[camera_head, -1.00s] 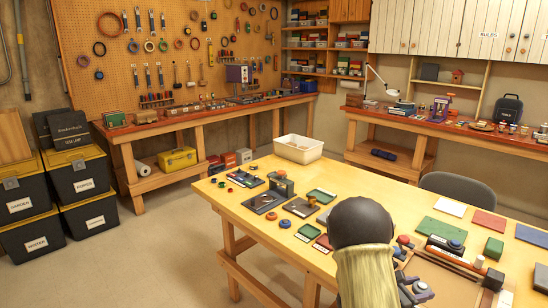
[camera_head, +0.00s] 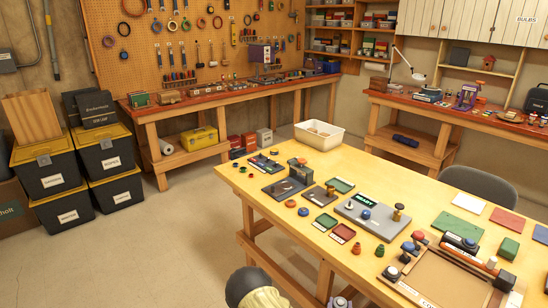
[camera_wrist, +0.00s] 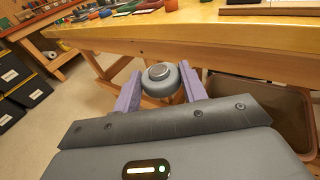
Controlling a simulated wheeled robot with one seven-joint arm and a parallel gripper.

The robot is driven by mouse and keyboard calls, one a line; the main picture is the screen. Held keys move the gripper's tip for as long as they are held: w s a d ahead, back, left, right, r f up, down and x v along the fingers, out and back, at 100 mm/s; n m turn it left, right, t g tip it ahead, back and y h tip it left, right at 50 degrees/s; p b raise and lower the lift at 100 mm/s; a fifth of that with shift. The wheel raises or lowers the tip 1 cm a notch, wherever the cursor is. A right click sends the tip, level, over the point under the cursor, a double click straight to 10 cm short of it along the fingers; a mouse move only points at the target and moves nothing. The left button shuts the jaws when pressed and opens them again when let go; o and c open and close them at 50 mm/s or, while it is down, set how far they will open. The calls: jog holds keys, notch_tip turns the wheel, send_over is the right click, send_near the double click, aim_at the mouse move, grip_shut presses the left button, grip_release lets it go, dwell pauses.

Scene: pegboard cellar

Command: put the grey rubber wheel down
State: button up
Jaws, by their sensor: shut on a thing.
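The grey rubber wheel (camera_wrist: 160,78) is a round, thick grey ring with a lighter metallic hub, held in the air. My gripper (camera_wrist: 157,88) is shut on it, with one purple finger on each side. In the wrist view the wheel shows just below the wooden table's edge (camera_wrist: 200,35), apart from it. In the head view only a small part of my gripper (camera_head: 340,301) shows at the bottom edge, in front of the table's near side. The wheel's underside is hidden.
The wooden table (camera_head: 270,212) holds a grey board with a dark display (camera_head: 372,216), a green tray (camera_head: 341,185), a red tray (camera_head: 343,232) and a white bin (camera_head: 319,135). A brown framed board (camera_head: 425,275) lies at the right. Open floor lies left of the table.

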jog(key=s+a+f+n+y+p, duration=0.1)
jog(key=s+a+f+n+y, duration=0.2)
jog(key=a+y, duration=0.1)
jog(key=shift+a+t, duration=0.3)
jog(key=shift+a, duration=0.1)
jog(key=shift+s+f, duration=0.25)
jog(key=shift+f, duration=0.85)
jog(key=shift+d+f, duration=0.1)
